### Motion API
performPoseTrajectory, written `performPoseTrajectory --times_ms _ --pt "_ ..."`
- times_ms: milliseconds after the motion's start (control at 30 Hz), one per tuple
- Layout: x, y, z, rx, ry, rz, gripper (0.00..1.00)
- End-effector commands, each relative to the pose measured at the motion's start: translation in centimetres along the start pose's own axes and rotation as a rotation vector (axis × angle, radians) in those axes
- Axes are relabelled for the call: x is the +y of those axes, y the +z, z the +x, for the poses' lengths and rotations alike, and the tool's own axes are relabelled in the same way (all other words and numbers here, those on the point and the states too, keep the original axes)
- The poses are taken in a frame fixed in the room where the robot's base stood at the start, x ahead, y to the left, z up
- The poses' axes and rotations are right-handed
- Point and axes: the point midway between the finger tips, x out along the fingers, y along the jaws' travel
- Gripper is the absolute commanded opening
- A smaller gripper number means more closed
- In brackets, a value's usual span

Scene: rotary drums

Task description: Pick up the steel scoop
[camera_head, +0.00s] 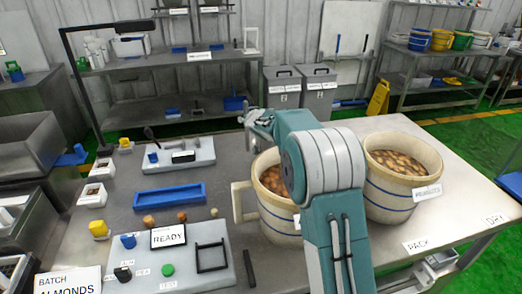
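My gripper (260,123) is at the end of my teal and grey arm, above the left tub (270,220). It is small and partly hidden by the arm, so I cannot tell whether it is open or shut. I cannot clearly identify a steel scoop. A small dark, slanted, handle-like item (151,134) rises at the left of the pale tray (200,163) behind the blue trough, away from my gripper. It may be the scoop, but it is too small to tell. My arm hides part of the left tub and the table behind it.
The right tub (425,188), labelled PEANUTS, holds brown nuts. A blue trough (170,197), a READY sign (168,236) and a pale board (190,283) with small items crowd the left side. A black lamp post (86,105) stands at the back left. The front-right tabletop is mostly clear.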

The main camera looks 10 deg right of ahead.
Motion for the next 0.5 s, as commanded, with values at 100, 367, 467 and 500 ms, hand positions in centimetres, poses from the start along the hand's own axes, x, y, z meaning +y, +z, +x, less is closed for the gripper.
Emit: performPoseTrajectory --times_ms 100,367,467,500 --pt "0.2 0.1 0.7 0.0 0.002 0.0 0.63" --pt "-0.2 0.4 3.4 -0.001 0.0 -0.002 0.63" --pt "-0.3 0.3 4.1 0.0 0.001 -0.004 0.63" --pt "-0.3 0.3 4.3 -0.001 0.0 -0.003 0.63"
